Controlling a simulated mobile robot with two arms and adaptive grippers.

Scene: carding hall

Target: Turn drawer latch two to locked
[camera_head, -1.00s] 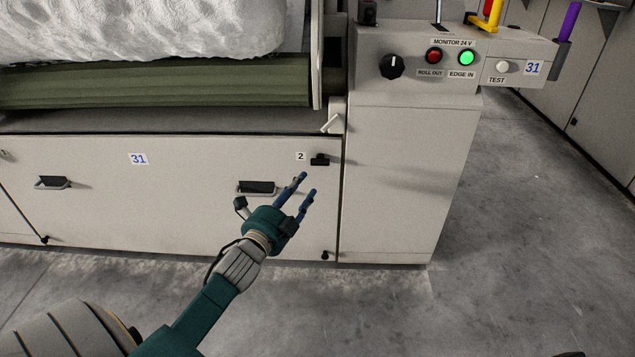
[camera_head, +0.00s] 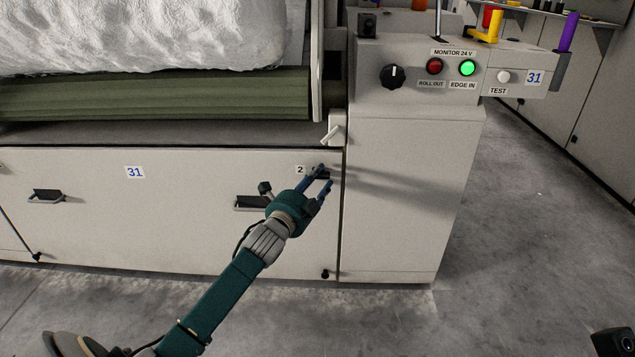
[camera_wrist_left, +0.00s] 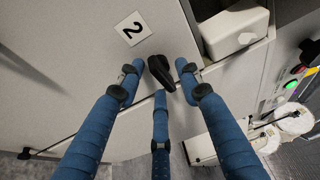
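Drawer latch two is a small black knob (camera_wrist_left: 159,70) beside the white "2" label (camera_wrist_left: 130,28) on the pale drawer front, at the upper right of that front in the head view. In the head view the fingers partly hide the latch. My right gripper is not in view.
A drawer handle (camera_head: 247,204) sits left of the latch, partly behind my left gripper. A white block (camera_wrist_left: 235,35) juts out close to the fingers. The control box (camera_head: 420,60) with a dial and buttons stands to the right. Open floor (camera_head: 530,230) lies further right.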

